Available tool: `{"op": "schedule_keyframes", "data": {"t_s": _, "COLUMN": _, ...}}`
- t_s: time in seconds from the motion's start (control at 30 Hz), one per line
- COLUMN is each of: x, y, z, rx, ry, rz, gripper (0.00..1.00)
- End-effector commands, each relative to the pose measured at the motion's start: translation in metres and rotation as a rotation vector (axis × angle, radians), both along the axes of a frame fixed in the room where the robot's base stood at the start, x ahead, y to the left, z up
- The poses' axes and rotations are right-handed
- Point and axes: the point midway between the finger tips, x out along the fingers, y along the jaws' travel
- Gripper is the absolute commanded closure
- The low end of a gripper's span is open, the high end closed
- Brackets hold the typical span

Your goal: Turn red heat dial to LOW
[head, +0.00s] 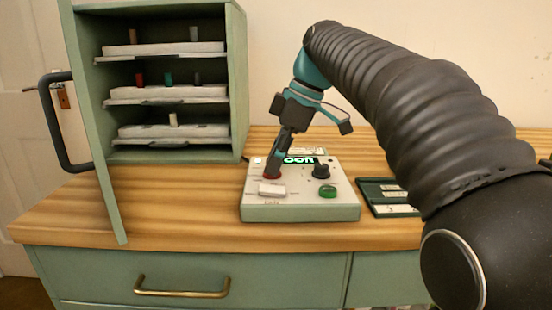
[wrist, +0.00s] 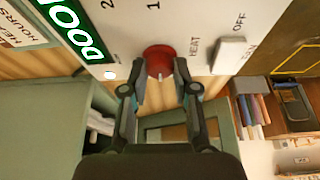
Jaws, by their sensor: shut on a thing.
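The red heat dial (head: 272,175) is on the left of a pale control box (head: 300,212) on the wooden worktop. In the wrist view the red dial (wrist: 160,60) shows between the fingertips, with a small white mark on its lower side. A HEAT label is printed beside it; I cannot make out a LOW mark. My gripper (head: 274,168) reaches down to the box from above. In the wrist view my gripper (wrist: 160,70) is shut on the dial, one finger on each side.
The box also has a lit green display (head: 300,160), a black knob (head: 321,171), a green button (head: 327,191) and a white rocker switch (head: 271,189). An open green cabinet (head: 240,90) with shelved trays stands left. A dark green case (head: 385,190) lies right.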

Motion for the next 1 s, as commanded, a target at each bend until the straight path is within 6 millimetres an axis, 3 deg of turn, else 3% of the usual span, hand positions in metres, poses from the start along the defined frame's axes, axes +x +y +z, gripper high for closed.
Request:
{"op": "schedule_keyframes", "data": {"t_s": 0.6, "x": 0.0004, "y": 0.0002, "z": -0.0006, "rx": 0.0, "ry": 0.001, "rz": 0.039, "gripper": 1.0}}
{"op": "schedule_keyframes", "data": {"t_s": 0.63, "x": 0.0003, "y": 0.0002, "z": -0.0006, "rx": -0.001, "ry": 0.001, "rz": 0.039, "gripper": 0.64}}
{"op": "schedule_keyframes", "data": {"t_s": 0.7, "x": 0.0003, "y": 0.0002, "z": -0.0005, "rx": -0.001, "ry": 0.001, "rz": 0.039, "gripper": 0.46}}
{"op": "schedule_keyframes", "data": {"t_s": 1.0, "x": 0.0004, "y": -0.0002, "z": 0.0002, "rx": 0.0, "ry": 0.0, "rz": 0.038, "gripper": 0.46}}
